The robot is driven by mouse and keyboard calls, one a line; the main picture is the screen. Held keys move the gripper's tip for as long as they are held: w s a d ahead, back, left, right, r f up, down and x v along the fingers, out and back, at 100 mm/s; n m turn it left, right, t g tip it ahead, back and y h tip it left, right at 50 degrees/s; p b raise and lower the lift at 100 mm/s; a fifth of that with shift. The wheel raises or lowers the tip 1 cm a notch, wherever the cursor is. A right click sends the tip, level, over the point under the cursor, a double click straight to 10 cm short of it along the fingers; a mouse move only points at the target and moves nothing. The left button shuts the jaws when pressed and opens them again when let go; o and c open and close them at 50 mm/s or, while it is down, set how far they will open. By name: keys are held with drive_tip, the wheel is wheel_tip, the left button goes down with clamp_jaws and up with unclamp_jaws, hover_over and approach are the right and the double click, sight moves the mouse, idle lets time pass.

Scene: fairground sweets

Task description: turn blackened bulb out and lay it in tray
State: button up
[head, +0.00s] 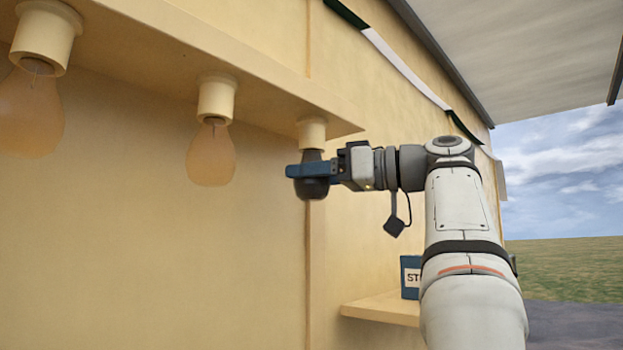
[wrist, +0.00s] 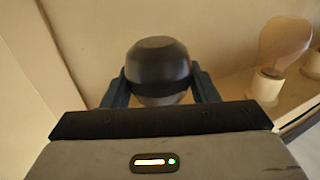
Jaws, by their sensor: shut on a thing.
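The blackened bulb (head: 313,189) hangs beneath the rightmost cream socket (head: 312,133) on the overhead ledge. Its dark top reaches up to the socket, and I cannot tell whether it is still threaded in. My gripper (head: 308,171) comes from the right and is shut on the bulb, its blue fingers hiding the bulb's middle. In the wrist view the dark, rounded bulb (wrist: 158,62) sits between the two blue fingers of my gripper (wrist: 160,88). No tray shows in either view.
Two clear amber bulbs, a middle one (head: 211,156) and a left one (head: 30,110), hang in sockets along the ledge (head: 190,55). A small shelf (head: 380,308) at lower right bears a blue box (head: 410,277) with partly hidden lettering. The wall below the bulbs is bare.

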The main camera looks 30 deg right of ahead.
drive_tip(key=m+t+h+b, duration=0.1)
drive_tip(key=m+t+h, duration=0.1)
drive_tip(key=h, duration=0.1)
drive_tip(key=m+t+h+b, duration=0.2)
drive_tip(key=m+h, duration=0.1)
drive_tip(key=h, duration=0.1)
drive_tip(key=shift+a+f, duration=0.1)
drive_tip(key=shift+a, duration=0.1)
drive_tip(key=m+h, duration=0.3)
drive_tip(key=h, duration=0.2)
drive_tip(key=shift+t, duration=0.3)
drive_tip(key=shift+d+m+h, duration=0.2)
drive_tip(key=shift+m+h, duration=0.8)
drive_tip(key=shift+h, duration=0.3)
drive_tip(key=o, duration=1.2)
drive_tip(key=shift+c, duration=0.2)
